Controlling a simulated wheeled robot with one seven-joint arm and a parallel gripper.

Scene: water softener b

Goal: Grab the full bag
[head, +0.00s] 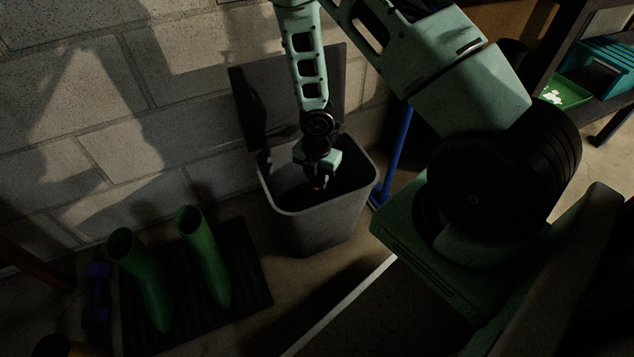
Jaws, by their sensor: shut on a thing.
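A grey open bin (318,222) stands on the floor against the block wall, its dark lid raised behind it. My gripper (318,186) reaches down from above into the bin's mouth, just below the rim line. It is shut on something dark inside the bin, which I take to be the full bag. The bin's inside is in deep shadow, so the bag's outline, its fullness and the exact place of the grip cannot be made out. The fingertips are small and dark.
Green boots (205,260) stand on a black mat (250,270) left of the bin, with a purple dumbbell (97,293) beside it. A blue pole (396,160) stands close right of the bin. A shelf with a green tray (565,92) is at the upper right.

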